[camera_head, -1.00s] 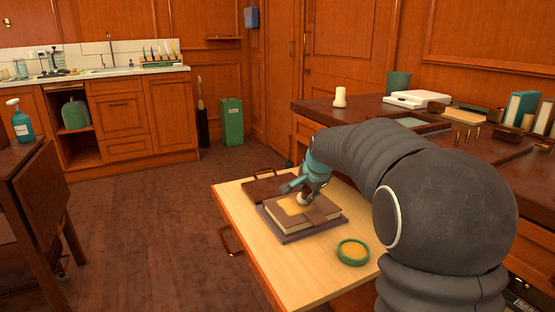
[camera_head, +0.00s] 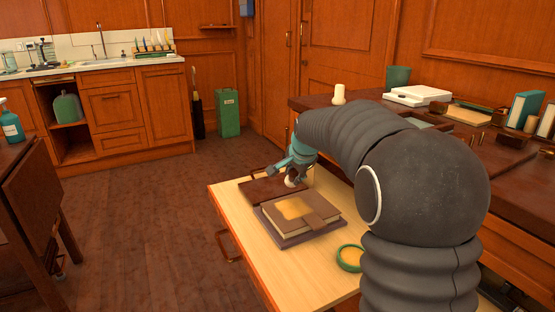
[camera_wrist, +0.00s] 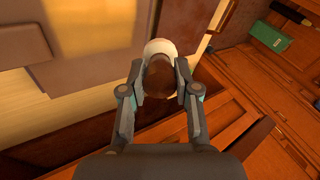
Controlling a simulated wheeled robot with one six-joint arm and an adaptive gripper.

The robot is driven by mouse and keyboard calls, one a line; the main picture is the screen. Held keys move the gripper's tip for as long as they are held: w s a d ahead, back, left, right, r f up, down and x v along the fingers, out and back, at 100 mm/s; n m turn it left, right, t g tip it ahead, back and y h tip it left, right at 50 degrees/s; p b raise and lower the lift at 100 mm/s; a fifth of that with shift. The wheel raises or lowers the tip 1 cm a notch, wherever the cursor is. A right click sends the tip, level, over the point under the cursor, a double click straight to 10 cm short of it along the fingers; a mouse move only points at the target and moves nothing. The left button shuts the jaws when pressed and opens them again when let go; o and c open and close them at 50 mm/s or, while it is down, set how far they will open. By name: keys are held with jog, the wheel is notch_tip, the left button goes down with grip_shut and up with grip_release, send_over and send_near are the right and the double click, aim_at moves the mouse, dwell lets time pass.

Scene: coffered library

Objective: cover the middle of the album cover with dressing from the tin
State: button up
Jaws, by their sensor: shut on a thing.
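The album (camera_head: 322,222) lies flat and closed on a dark board on the pale table. An amber-yellow patch of dressing (camera_head: 294,208) covers the middle of its brown cover; in the wrist view the patch (camera_wrist: 92,22) is partly cut off at the top. The green round tin (camera_head: 342,262) with yellow dressing stands right of the album, partly hidden behind my arm. My gripper (camera_wrist: 160,80) is shut on a dauber with a brown knob (camera_wrist: 159,76) and a white pad (camera_wrist: 162,47). It is held past the album's far edge, apart from the cover.
A dark brown flat case (camera_head: 262,191) with a handle lies behind the album, below my gripper. The dark desk (camera_head: 345,118) at right carries a white candle, boxes and books. The pale table's left front (camera_head: 238,212) is bare.

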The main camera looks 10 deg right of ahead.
jog(key=shift+r+p, duration=1.3)
jog(key=shift+r, duration=0.8)
jog(key=shift+d, duration=0.1)
jog(key=shift+s+d+f+y, duration=0.15)
jog(key=shift+s+d+y, duration=0.3)
jog(key=shift+d+y, duration=0.15)
jog(key=shift+s+d+n+y, duration=0.1)
jog(key=shift+d+n+y, duration=0.05)
jog(key=shift+n+y, duration=0.15)
jog(key=shift+s, duration=0.1)
